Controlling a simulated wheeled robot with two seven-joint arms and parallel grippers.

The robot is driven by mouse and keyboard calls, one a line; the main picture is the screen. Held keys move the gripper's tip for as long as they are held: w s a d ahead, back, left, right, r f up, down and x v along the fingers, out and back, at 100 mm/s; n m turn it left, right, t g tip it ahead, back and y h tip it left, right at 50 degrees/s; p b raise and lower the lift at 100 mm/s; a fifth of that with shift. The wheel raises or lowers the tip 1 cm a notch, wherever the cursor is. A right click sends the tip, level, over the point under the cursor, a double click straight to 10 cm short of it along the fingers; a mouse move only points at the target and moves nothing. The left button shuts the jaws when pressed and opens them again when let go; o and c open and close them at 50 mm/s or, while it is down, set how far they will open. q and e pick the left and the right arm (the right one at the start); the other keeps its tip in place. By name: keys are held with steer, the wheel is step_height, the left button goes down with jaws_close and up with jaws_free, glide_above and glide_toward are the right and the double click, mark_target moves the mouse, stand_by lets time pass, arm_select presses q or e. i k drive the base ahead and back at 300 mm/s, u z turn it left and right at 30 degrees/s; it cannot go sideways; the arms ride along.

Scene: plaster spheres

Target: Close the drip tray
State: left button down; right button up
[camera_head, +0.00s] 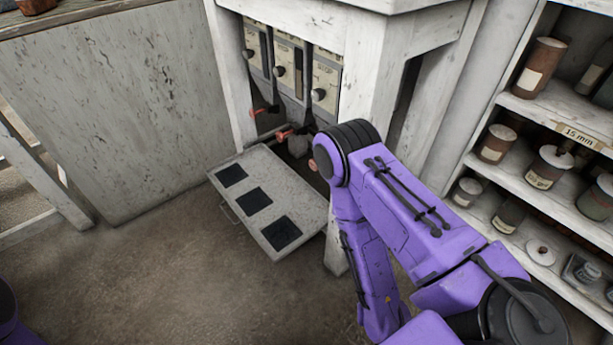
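The drip tray (287,207) is a pale grey, worn slab with three dark square pads on top. It sticks out from the white cabinet (365,85), low above the floor, below several dispensers. A thin wire handle (229,214) shows on its front left edge. My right arm (405,215) reaches in from the lower right. Its bent joint is in front of the cabinet's post and hides part of the area beside the tray's right end. Neither gripper is in view. Only a small piece of my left arm (8,312) shows at the lower left corner.
Dispensers with round knobs (318,95) and red spouts (285,134) stand above the tray's inner edge. A stained panel (120,100) is at the left. Shelves with several jars (548,168) are at the right. The floor (150,270) in front of the tray is clear.

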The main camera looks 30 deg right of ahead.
mark_target(278, 208)
steer(key=z, duration=0.55)
steer(key=i, duration=0.65)
steer(key=z, duration=1)
steer(key=i, duration=0.25)
steer(key=z, duration=0.25)
